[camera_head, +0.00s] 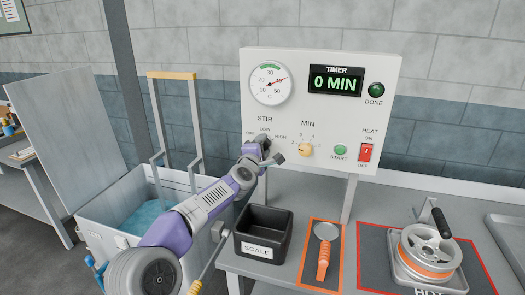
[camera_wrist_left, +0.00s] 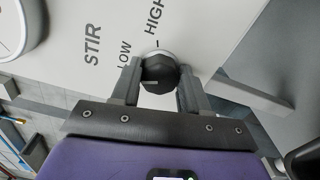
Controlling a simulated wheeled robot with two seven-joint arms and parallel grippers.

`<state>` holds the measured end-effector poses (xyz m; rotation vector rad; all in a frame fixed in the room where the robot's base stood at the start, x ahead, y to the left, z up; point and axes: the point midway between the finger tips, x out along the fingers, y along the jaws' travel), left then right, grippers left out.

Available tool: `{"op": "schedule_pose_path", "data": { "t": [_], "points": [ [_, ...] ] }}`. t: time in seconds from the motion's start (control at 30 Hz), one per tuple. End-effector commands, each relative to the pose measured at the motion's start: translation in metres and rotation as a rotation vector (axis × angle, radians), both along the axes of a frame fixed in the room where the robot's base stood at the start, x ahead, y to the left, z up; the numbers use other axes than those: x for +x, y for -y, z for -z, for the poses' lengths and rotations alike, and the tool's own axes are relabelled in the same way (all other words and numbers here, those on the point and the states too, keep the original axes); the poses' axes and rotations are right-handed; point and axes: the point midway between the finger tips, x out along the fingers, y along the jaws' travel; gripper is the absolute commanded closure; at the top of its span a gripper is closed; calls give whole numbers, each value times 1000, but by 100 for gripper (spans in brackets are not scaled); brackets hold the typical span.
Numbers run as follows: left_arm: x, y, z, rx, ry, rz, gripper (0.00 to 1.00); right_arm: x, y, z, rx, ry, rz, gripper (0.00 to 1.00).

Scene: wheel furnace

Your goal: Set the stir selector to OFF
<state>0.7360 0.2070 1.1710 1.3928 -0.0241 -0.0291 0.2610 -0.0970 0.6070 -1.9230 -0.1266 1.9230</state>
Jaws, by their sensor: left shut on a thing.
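The white control panel (camera_head: 225,100) carries the STIR label with OFF, LOW and HIGH marks at its lower left. My left gripper (camera_head: 262,156) reaches up to the spot under these marks and hides most of the selector in the head view. In the left wrist view the dark round stir selector knob (camera_wrist_left: 160,70) sits between the two fingers of my left gripper (camera_wrist_left: 161,88), which is shut on it. LOW and HIGH are readable there, while OFF is not visible. I cannot tell for sure which mark the knob points to. My right gripper is not in view.
A yellow MIN knob (camera_head: 305,149), green START button (camera_head: 340,150) and red HEAT switch (camera_head: 365,153) are close to the right. Below are a black SCALE bin (camera_head: 240,220), an orange-handled tool (camera_head: 324,255) and a wheel (camera_head: 430,250). A wheeled tub (camera_head: 110,210) stands left.

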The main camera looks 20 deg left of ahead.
Motion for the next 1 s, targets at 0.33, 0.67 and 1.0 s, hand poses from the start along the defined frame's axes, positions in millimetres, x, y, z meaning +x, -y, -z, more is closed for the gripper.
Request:
{"op": "schedule_pose_path", "data": {
  "t": [0.33,0.67,1.0],
  "points": [
    [0,-1,0,-332,-9,-2,86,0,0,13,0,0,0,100],
    [0,-2,-1,-596,-19,-2,86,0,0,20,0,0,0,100],
    [0,-2,-1,-745,-25,-1,86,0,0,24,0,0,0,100]
  ]
}}
